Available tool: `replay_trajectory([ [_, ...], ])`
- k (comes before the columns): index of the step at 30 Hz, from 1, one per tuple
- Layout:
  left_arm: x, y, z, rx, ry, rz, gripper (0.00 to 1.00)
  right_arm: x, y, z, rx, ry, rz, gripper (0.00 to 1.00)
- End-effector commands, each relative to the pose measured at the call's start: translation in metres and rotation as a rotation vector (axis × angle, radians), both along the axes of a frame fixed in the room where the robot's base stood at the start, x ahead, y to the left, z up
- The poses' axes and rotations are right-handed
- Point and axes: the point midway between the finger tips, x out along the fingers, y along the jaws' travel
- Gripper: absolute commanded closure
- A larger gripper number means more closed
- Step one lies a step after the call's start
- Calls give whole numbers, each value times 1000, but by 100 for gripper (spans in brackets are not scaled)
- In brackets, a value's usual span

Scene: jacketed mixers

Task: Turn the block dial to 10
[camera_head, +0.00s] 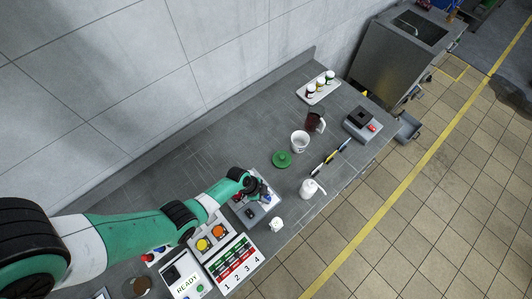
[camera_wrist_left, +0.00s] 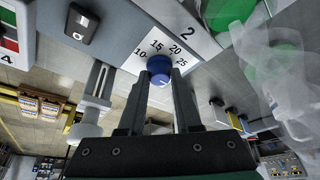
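The blue dial knob (camera_wrist_left: 159,68) sits on a pale panel marked 10, 15, 20 and 25 in the left wrist view. A small white mark shows on the knob, but which number it points at is unclear. My left gripper (camera_wrist_left: 160,73) has its two dark fingers on either side of the knob, apparently touching it. In the head view my left gripper (camera_head: 262,190) is over the grey block (camera_head: 247,217) and hides most of its top. My right gripper is in neither view.
A white panel with red and green strips (camera_head: 236,262) and a READY box (camera_head: 187,281) stand nearby. A white bottle (camera_head: 311,189), green lid (camera_head: 282,159), white cup (camera_head: 299,141) and dark red jug (camera_head: 315,121) stand farther along the counter. A wall runs behind.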

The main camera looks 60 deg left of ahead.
Motion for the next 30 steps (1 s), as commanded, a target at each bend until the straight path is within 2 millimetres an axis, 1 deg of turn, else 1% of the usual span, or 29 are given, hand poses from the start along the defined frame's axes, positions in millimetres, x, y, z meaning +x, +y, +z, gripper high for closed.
replay_trajectory([
  [1,0,0,0,0,0,0,82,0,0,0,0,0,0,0],
  [4,0,0,0,0,0,0,100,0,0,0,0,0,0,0],
  [17,0,0,0,1,2,31,100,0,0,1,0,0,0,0],
  [23,-1,-1,0,2,2,122,100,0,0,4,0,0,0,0],
  [30,-2,-2,1,3,1,312,100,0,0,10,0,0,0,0],
])
